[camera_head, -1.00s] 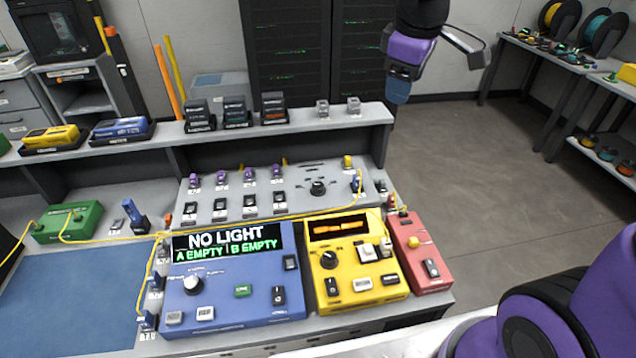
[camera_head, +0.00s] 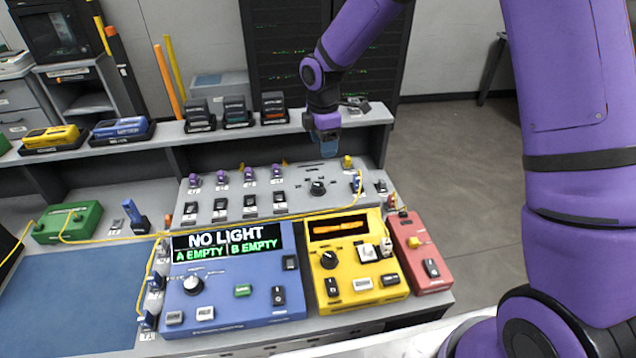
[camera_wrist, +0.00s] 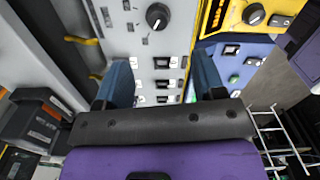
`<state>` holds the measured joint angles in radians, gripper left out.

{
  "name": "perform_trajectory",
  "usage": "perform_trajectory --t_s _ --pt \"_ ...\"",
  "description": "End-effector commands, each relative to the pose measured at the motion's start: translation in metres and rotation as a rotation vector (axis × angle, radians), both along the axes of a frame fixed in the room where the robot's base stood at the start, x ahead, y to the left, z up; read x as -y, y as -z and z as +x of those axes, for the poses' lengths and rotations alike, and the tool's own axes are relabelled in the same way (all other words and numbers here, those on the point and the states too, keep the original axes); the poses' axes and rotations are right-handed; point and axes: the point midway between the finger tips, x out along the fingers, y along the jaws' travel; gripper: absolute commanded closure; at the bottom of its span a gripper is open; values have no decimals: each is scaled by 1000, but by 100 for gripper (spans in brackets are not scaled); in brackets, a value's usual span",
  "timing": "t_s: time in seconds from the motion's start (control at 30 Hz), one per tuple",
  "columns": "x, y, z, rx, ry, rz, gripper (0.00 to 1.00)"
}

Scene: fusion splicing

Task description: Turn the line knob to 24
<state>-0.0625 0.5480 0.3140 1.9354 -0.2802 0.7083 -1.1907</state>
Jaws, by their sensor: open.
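A black round knob (camera_head: 317,187) with a pale pointer mark sits on the sloped grey panel (camera_head: 215,236). It also shows at the top of the wrist view (camera_wrist: 156,16). The tiny labels around it are too small to read. Another black knob (camera_head: 329,259) is on the yellow box, and a pale knob (camera_head: 193,284) is on the blue box. I cannot tell from the lettering which is the line knob. My gripper (camera_head: 328,147) hangs above the back of the grey panel, behind the black knob and apart from it. Its blue fingers (camera_wrist: 163,78) are open and empty.
The blue box (camera_head: 290,310) shows "NO LIGHT, A EMPTY, B EMPTY". The yellow box (camera_head: 345,299) and red box (camera_head: 432,284) stand to its right. A shelf (camera_head: 240,137) with black modules runs behind the panel. A yellow cable (camera_head: 110,240) crosses the bench.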

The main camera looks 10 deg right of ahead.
Motion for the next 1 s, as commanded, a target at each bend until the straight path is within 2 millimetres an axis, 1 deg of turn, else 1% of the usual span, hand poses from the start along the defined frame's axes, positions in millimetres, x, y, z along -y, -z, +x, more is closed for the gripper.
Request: perform_trajectory --t_s 0.03,0.1,0.37,0.47,0.8,0.9,1.0 --pt "-4 10 2 -11 -27 4 37" --pt "-9 20 5 -20 -57 9 37" --pt "-14 37 7 -30 -95 16 37" --pt "-14 49 6 -32 -94 14 37" --pt "-13 107 5 -31 -93 15 37" --pt "-13 121 4 -31 -93 15 37" --pt "-13 130 4 -30 -92 15 37"
